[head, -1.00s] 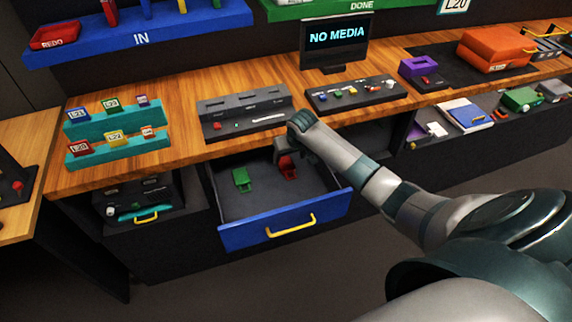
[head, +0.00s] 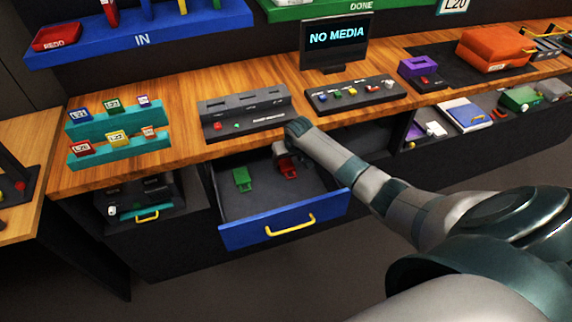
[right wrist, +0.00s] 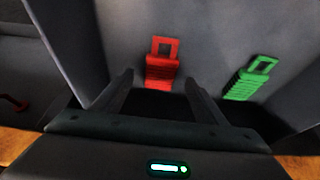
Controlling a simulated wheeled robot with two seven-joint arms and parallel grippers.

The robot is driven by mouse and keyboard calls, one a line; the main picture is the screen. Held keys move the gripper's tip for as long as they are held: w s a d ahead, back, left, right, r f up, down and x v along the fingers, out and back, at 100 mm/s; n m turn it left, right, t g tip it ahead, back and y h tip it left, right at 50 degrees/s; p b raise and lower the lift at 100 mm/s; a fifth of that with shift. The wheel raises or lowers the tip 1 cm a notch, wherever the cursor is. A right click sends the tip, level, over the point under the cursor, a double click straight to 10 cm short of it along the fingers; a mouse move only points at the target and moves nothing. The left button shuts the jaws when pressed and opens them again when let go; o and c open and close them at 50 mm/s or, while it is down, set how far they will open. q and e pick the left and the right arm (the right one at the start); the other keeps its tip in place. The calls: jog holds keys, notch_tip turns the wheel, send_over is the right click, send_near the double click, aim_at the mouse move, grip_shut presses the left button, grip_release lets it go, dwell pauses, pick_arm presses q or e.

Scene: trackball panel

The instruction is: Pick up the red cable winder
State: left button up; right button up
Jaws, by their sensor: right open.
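The red cable winder (head: 288,170) lies in the open blue-fronted drawer (head: 325,210), partly hidden by my right gripper in the head view. In the right wrist view the red winder (right wrist: 161,66) lies flat on the drawer floor, its loop end pointing away. My right gripper (head: 281,150) is over the back of the drawer. In the wrist view its two fingers (right wrist: 160,88) are spread apart with nothing between them, and the red winder lies beyond and between the tips. My left gripper is not in view.
A green winder (head: 242,179) lies left of the red one and also shows in the right wrist view (right wrist: 252,78). The drawer has a yellow handle (head: 291,226). The wooden counter (head: 185,155) edge is above the drawer's back, with a slotted dark panel (head: 245,112) on it.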

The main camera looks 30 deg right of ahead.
aim_at(286, 164)
jog(key=shift+x, duration=1.55)
jog(key=shift+r, duration=0.1)
jog(key=c, duration=1.1)
